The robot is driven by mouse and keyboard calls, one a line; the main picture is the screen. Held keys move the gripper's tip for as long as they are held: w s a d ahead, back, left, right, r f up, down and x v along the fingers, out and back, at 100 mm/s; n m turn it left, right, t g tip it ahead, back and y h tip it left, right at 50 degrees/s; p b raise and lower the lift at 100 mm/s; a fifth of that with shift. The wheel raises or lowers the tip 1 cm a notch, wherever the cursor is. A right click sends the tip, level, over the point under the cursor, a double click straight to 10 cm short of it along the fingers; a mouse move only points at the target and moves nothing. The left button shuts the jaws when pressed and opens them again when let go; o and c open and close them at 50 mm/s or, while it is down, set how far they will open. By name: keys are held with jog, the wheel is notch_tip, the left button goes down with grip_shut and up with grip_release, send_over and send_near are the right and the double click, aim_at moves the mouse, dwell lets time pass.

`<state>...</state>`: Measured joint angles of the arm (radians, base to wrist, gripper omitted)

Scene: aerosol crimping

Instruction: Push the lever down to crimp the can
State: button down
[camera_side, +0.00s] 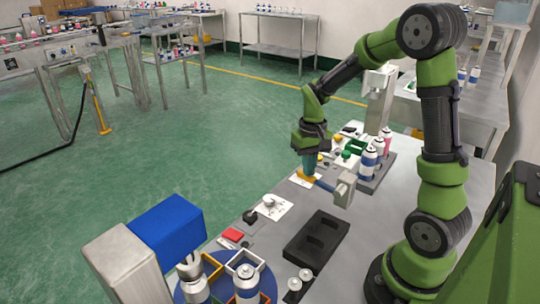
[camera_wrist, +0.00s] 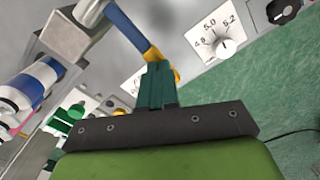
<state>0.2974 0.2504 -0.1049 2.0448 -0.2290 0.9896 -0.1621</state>
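The lever is a blue bar (camera_side: 325,186) with a yellow-orange end (camera_side: 306,178), joined to a grey metal block (camera_side: 345,190) in the side view. The wrist view shows the blue bar (camera_wrist: 128,30) running from upper left to its yellow end (camera_wrist: 152,54). My gripper (camera_side: 309,174) points down directly over the yellow end. Its green fingers (camera_wrist: 156,68) are close together and overlap the yellow part in the wrist view. I cannot tell whether they touch it. No can is clearly seen under the lever.
Blue-and-white cans (camera_side: 368,160) and a pink one stand in a rack behind the lever. A dark tray (camera_side: 316,238) lies in front. A dial plate (camera_wrist: 222,46) sits beside the lever. More cans (camera_side: 246,280) stand in a round fixture at the front left.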

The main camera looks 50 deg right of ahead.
jog(key=shift+s+f, duration=0.1)
jog(key=shift+f, duration=1.25)
dwell(0.4)
notch_tip(320, 180, up, 15)
dwell(1.5)
jog(key=s+a+r+n+t+y, duration=0.1)
jog(key=s+a+t, duration=0.2)
jog(key=a, duration=0.5)
jog(key=s+a+r+n+t+y, duration=0.1)
jog(key=s+a+t, duration=0.3)
jog(key=s+a, duration=0.2)
jog(key=a, duration=0.2)
jog(key=shift+a+r, duration=0.35)
jog(key=shift+a, duration=0.05)
